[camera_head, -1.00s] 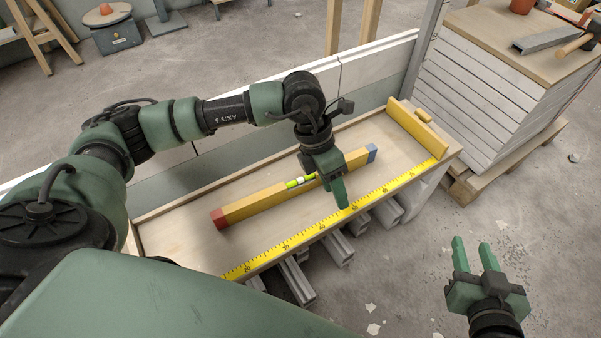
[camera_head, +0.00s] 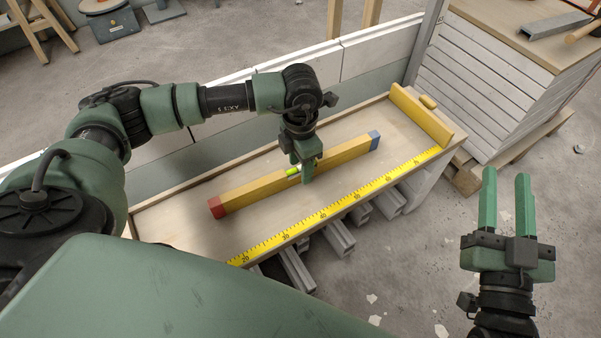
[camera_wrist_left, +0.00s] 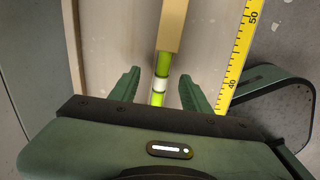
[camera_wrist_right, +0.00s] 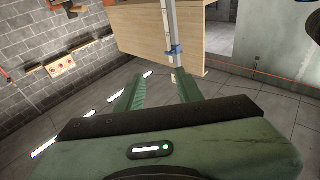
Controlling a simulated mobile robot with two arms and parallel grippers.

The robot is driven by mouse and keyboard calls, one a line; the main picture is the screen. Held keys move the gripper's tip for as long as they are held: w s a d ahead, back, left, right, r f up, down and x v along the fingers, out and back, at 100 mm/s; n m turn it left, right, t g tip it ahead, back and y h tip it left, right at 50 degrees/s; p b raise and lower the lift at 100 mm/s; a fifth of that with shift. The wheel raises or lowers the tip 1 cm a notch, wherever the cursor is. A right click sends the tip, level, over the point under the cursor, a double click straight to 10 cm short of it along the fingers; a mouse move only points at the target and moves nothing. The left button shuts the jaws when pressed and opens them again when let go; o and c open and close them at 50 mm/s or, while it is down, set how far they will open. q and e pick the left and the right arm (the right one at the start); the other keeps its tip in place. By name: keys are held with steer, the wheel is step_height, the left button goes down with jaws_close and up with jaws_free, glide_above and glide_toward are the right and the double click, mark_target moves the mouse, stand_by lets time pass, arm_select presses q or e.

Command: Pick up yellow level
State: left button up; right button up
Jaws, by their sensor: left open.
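The yellow level (camera_head: 250,192) lies lengthwise on the wooden bench, with a red end at the left, a blue end at the right and a green vial near its middle. My left gripper (camera_head: 307,178) is open above the level's middle and hides part of it. In the left wrist view the level (camera_wrist_left: 173,28) and its green vial run between my open left fingers (camera_wrist_left: 158,92). I cannot tell how far the fingertips are above the bench. My right gripper (camera_head: 505,190) is open and empty, off the bench to the right.
The bench (camera_head: 180,222) has a yellow measuring tape (camera_head: 340,207) along its front edge and a yellow stop block (camera_head: 421,115) at its right end. Grey metal profiles (camera_head: 338,236) stick out below. A white stack with a wooden top (camera_head: 490,40) stands at the right. A low wall runs behind.

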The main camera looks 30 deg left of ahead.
arm_select(q)
steer(key=shift+f, duration=0.4)
jaws_close()
steer(key=shift+r, duration=0.1)
stand_by(1.1)
